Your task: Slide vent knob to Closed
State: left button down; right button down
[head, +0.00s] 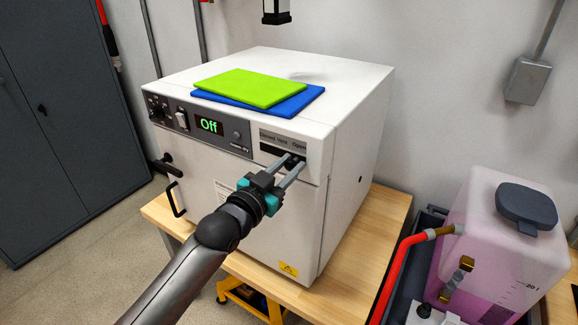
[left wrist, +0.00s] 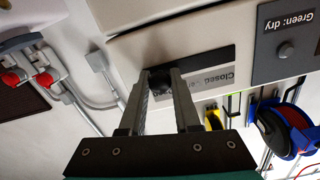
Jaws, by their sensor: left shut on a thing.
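The white oven-like cabinet (head: 270,200) stands on a wooden bench. Its vent plate (head: 270,137) is at the upper right of the front, labelled "Closed", "Vent", "Open" from left to right, with a dark slot below. The small black vent knob (left wrist: 159,82) is between my left fingertips, toward the Open end of the slot. My left gripper (head: 293,164) is shut on the knob; it also shows in the left wrist view (left wrist: 160,74). The fingers hide part of the knob and of the label. My right gripper is not in view.
A green board (head: 250,88) lies on a blue board (head: 300,103) on the cabinet's top. The display (head: 209,125) reads "Off". A door handle (head: 176,198) sticks out at the left. A pink-filled tank (head: 490,245) with a red hose (head: 393,275) stands at the right.

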aim_at(268, 149)
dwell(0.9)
pick_arm(q)
jog(key=w+a+b, duration=0.1)
jog(key=a, duration=0.1)
jog(key=w+a+b, duration=0.1)
jog(key=a, duration=0.1)
jog(key=w+a, duration=0.1)
jog(key=a, duration=0.1)
jog(key=shift+w+f+b, duration=0.15)
jog(key=shift+w+b, duration=0.05)
jog(key=shift+b, duration=0.2)
jog(key=shift+w+a, duration=0.25)
jog(key=shift+a, duration=0.15)
jog(key=c, duration=0.6)
grip_release()
jog(key=shift+c, duration=0.2)
jog(key=shift+s, duration=0.1)
jog(key=b+v, duration=0.2)
jog(key=v, duration=1.3)
